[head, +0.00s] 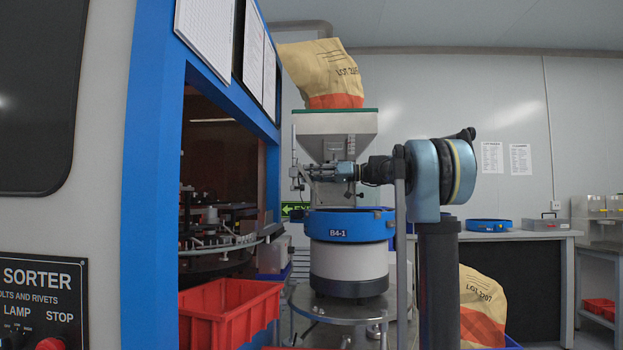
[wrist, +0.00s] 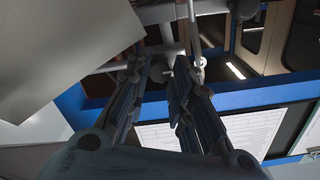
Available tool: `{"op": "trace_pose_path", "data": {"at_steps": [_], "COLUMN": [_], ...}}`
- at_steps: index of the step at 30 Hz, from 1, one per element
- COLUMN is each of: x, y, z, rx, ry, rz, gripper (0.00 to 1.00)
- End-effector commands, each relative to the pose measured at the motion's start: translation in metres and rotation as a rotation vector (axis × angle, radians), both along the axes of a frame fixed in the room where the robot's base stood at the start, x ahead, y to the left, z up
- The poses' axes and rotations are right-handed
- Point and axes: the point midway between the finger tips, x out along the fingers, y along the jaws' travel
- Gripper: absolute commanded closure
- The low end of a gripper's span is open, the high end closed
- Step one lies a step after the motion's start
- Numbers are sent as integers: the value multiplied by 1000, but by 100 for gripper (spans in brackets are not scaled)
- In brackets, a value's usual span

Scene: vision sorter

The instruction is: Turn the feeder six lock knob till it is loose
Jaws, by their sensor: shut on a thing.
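My gripper (head: 300,174) reaches left from my arm, across the front of the hopper (head: 330,125), to a thin upright rod (head: 294,145) at the hopper's left. In the wrist view my gripper (wrist: 160,72) has its two dark fingers on either side of a small grey round knob (wrist: 160,70) by the metal rods. It is shut on this knob. The fingers partly cover the knob, and its turn position cannot be told. No feeder number is readable at the knob; the blue-rimmed bowl (head: 348,226) below is marked B4-1.
The sorter's blue frame (head: 150,180) stands close at the left. A red crate (head: 228,305) sits below it. A paper sack (head: 325,72) rests on the hopper. A bench (head: 500,237) stands at the back right.

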Motion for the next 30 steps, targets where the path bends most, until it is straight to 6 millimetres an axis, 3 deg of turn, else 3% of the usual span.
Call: {"op": "trace_pose_path", "data": {"at_steps": [14,15,16,26,30], "x": [1,1,1,0,1], "y": [0,0,0,-2,-13], "z": [-2,-2,-2,-1,-1], "rx": [-4,-4,-3,-1,-1], "ry": [-14,-13,-13,-13,-13], "rz": [-3,-3,-3,-2,-4], "gripper": [100,72,70,70,70]}}
